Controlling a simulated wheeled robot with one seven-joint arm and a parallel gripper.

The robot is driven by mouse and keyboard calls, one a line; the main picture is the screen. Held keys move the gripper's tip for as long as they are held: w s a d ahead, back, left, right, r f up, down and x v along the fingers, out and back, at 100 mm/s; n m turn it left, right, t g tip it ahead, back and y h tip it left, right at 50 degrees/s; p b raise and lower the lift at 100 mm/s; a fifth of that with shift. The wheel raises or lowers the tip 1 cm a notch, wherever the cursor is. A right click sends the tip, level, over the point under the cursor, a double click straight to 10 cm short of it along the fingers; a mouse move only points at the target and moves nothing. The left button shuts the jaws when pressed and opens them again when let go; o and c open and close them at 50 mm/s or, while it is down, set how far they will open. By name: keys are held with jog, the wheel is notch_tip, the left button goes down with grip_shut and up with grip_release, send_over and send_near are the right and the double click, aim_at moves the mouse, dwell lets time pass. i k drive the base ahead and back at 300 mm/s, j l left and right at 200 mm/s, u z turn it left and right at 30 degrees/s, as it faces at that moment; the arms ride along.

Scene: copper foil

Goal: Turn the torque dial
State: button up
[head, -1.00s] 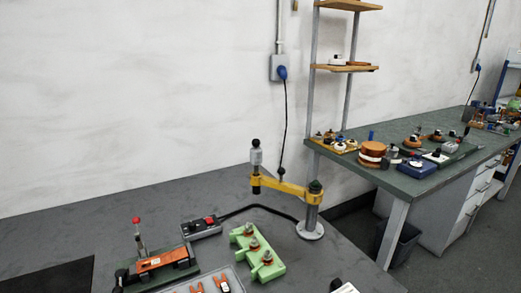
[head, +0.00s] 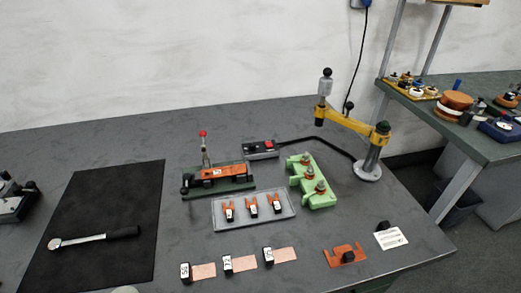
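No part is plainly marked as the torque dial at this size. A yellow swing arm (head: 345,122) on a grey post with a round foot stands at the back right of the bench. At its left end it carries an upright grey and black tool (head: 324,95) with a black ball knob (head: 327,72) on top. A torque wrench (head: 93,238) with a silver shaft and black handle lies on a black mat (head: 130,185) at the left. Any scale or dial marking on either is too small to read. My gripper is not in view.
Around the middle stand a green clamp fixture (head: 218,183), a small control box with a red button (head: 261,149), a green terminal block (head: 317,188) and a clear tray (head: 282,221) of orange lugs. Labelled copper strips (head: 205,271) lie in front. Bare bench (head: 110,142) lies behind the mat.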

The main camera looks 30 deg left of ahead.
aim_at(252, 145)
jog(key=i+l, duration=0.7)
jog(key=i+l+u, duration=0.2)
jog(key=u, duration=1.8)
